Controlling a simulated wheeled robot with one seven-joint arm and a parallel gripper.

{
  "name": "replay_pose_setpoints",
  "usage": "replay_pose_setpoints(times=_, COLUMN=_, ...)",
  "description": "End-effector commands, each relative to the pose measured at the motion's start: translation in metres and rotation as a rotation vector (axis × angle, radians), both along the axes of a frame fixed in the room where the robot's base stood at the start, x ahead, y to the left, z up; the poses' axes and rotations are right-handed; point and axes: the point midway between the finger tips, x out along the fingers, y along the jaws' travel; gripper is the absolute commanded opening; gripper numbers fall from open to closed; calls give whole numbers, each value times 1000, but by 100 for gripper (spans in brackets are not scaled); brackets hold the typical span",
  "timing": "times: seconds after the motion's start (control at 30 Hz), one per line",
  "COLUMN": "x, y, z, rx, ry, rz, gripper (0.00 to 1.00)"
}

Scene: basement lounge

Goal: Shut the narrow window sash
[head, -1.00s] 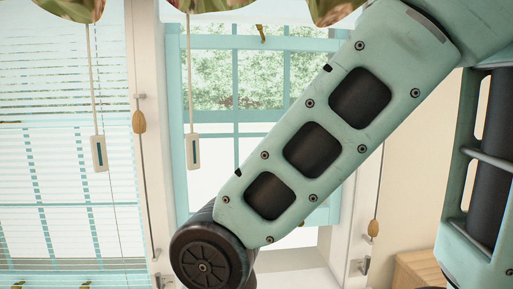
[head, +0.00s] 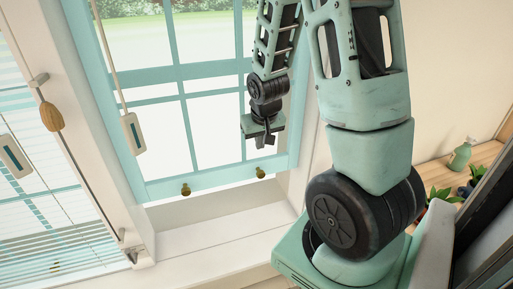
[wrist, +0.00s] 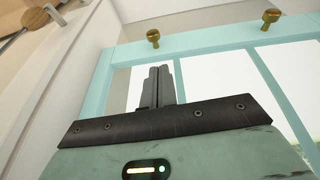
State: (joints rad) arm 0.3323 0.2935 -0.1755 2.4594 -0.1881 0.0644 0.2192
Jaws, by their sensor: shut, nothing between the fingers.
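The narrow window sash (head: 214,184) is a light blue frame with glazing bars. Two brass knobs (head: 186,189) sit on its bottom rail. The rail stands above the white sill (head: 215,232), with a pale strip between them. My gripper (head: 268,143) is in front of the right part of the sash, a little above the right knob (head: 261,172), apparently touching nothing. In the wrist view, the fingers (wrist: 158,84) are together and empty before the sash, whose rail (wrist: 200,42) and knobs (wrist: 153,37) appear at the top.
A wider window with blinds (head: 60,225) is at the left, past a white post. Cords with a wooden tassel (head: 51,116) and a pale pull (head: 133,133) hang nearby. At right, a wooden shelf (head: 440,172) holds a green bottle (head: 461,155) and plants.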

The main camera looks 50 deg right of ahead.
Motion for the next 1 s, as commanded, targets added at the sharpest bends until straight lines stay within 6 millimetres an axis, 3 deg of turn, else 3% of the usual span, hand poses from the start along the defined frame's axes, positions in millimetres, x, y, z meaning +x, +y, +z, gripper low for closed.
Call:
replay_pose_setpoints(times=0.27, x=1, y=-12, z=-16, rx=-4, ry=0, rz=-19, gripper=0)
replay_pose_setpoints(times=1.0, x=23, y=-32, z=-111, rx=-4, ry=0, rz=-16, gripper=0)
